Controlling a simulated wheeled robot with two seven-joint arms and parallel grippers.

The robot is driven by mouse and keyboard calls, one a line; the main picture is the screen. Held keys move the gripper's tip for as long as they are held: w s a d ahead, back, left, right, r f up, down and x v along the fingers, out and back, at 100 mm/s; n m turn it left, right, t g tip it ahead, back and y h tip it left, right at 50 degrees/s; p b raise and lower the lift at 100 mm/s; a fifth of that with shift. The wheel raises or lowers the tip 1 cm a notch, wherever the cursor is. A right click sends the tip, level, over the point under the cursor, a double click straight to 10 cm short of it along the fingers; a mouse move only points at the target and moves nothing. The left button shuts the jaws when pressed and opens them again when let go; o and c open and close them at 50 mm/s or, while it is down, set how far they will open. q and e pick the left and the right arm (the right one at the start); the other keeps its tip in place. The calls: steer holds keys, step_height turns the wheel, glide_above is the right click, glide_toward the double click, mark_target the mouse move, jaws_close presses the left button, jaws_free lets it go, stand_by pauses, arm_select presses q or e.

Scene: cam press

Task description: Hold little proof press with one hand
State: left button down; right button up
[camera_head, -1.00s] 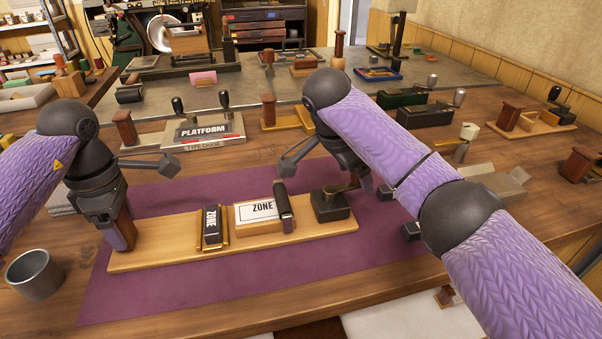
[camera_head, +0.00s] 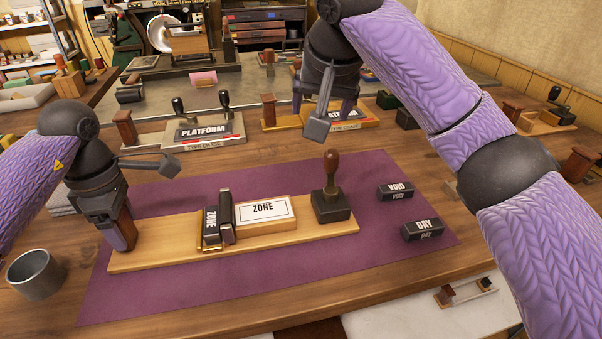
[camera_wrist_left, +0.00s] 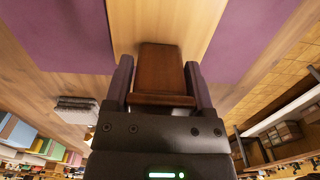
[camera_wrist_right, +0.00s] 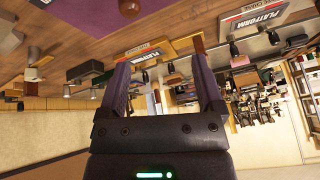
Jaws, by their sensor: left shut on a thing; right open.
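The little proof press is a pale wooden board (camera_head: 160,256) on the purple mat. It carries a black "ZONE" type block (camera_head: 210,225), an upright dark bar (camera_head: 227,216), a white "ZONE" card on a wooden block (camera_head: 263,210) and, at its right end, a black stamp block with an upright wooden handle (camera_head: 331,185). My left gripper (camera_head: 120,234) is shut on the brown wooden post (camera_wrist_left: 160,72) at the board's left end. My right gripper (camera_head: 322,108) is open and empty, raised behind the press above the table's back part.
Black "VOID" (camera_head: 395,191) and "DAY" (camera_head: 422,230) blocks lie on the purple mat (camera_head: 380,262) right of the press. A metal cup (camera_head: 35,274) stands at left. "PLATFORM" type chases (camera_head: 205,133) sit behind. The mat in front of the board is clear.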

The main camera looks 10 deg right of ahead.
steer(key=w+d+r+t+y, duration=0.2)
steer(key=w+r+t, duration=0.2)
steer(key=w+r, duration=0.1)
steer(key=w+d+r+m+t+h, duration=0.2)
steer(key=d+r+t, duration=0.2)
steer(key=d, duration=0.4)
steer(key=w+d+r+m+t+h, duration=0.2)
steer(key=d+r+t, duration=0.3)
steer(key=d+r, duration=0.2)
steer(key=shift+w+d+m+t, duration=0.3)
steer(key=shift+w+d, duration=0.1)
steer(key=shift+d, duration=0.05)
